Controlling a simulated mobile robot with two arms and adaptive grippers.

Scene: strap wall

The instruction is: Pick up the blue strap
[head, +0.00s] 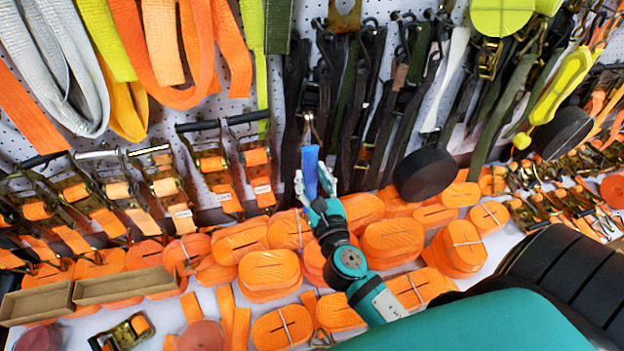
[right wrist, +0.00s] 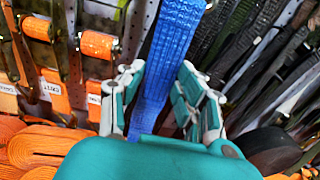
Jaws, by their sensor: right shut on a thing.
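The blue strap (head: 310,168) hangs down from a hook in front of the pegboard wall, near the middle of the head view. In the right wrist view the strap (right wrist: 172,60) runs down from the top edge to between my fingers. My right gripper (head: 316,184) is at the strap's lower part, one finger on each side, shut on it. The gripper also shows in the right wrist view (right wrist: 157,105), where its palm hides the strap's lower end. My left gripper is not in view.
Orange strap coils (head: 268,272) cover the shelf below. Dark straps (head: 355,100) hang close to the right of the blue strap, with a black roll (head: 426,175) beyond. Ratchet buckles (head: 212,165) hang to the left. Cardboard trays (head: 125,286) stand at the lower left.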

